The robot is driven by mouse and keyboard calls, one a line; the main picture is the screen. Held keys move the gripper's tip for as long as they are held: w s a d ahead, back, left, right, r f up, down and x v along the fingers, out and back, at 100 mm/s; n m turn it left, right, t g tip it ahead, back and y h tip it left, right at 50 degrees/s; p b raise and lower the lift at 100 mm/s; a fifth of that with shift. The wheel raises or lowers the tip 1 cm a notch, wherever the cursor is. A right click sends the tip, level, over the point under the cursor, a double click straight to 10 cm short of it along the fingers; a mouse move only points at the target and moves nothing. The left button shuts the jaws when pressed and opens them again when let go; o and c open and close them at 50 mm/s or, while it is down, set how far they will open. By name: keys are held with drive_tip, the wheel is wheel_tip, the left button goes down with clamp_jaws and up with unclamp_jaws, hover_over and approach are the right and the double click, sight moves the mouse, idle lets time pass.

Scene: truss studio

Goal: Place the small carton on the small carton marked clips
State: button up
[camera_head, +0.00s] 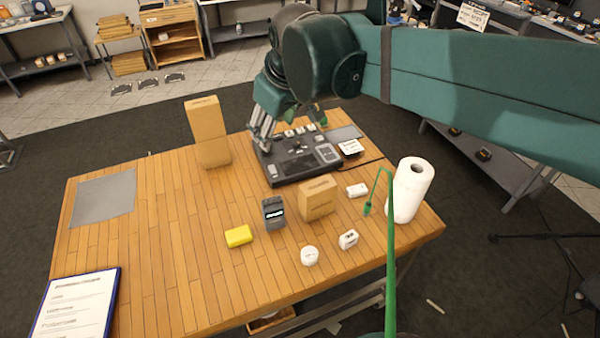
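A tan carton (205,120) stands upright at the back left of the table. It appears to rest on another tan carton (214,153), with its edge slightly offset to the left. A third tan carton (318,203) stands near the middle right, with dark print on its top. The print is too small to read, so I cannot tell which carton is marked clips. My gripper (264,143) points down at the left back of the black console, to the right of the two stacked cartons and apart from them. I see no carton in it; its finger opening is unclear.
A black console (301,165) lies right of the stack. A dark grey device (273,212), yellow block (239,236), several small white items, a paper roll (409,190) and a green gooseneck (391,250) stand nearer. A clipboard (76,305) and grey mat (103,198) lie left. Table centre left is clear.

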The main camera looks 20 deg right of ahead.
drive_tip(key=s+d+f+m+t, duration=0.1)
drive_tip(key=s+f+m, duration=0.1)
drive_tip(key=s+f, duration=0.2)
drive_tip(key=s+d+f+m+t, duration=0.1)
drive_tip(key=s+f+m, duration=0.2)
drive_tip(key=s, duration=0.7)
drive_tip(key=shift+d+f, duration=0.35)
drive_tip(key=shift+f, duration=0.45)
